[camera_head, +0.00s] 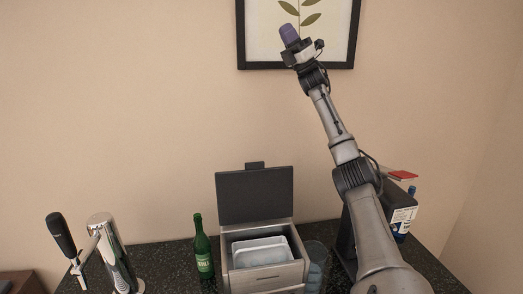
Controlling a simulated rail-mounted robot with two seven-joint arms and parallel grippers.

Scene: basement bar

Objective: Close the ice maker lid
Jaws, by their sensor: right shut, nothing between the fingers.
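The ice maker (265,277) is a silver box on the dark counter at the bottom middle. Its dark grey lid (255,197) stands up, open, hinged at the back, with a small tab on its top edge. A white bin shows inside the open top. My right arm reaches up from the bottom right, and my right gripper (289,35) is high above the lid and to its right, in front of the wall picture. It is shut and empty, well apart from the lid. My left gripper is not in view.
A green bottle (203,253) stands just left of the ice maker. A chrome tap (112,252) with a black handle is further left. A clear glass (316,264) stands close on the right. A dark machine and a blue bottle (403,216) are behind my right arm. A framed picture (262,34) hangs above.

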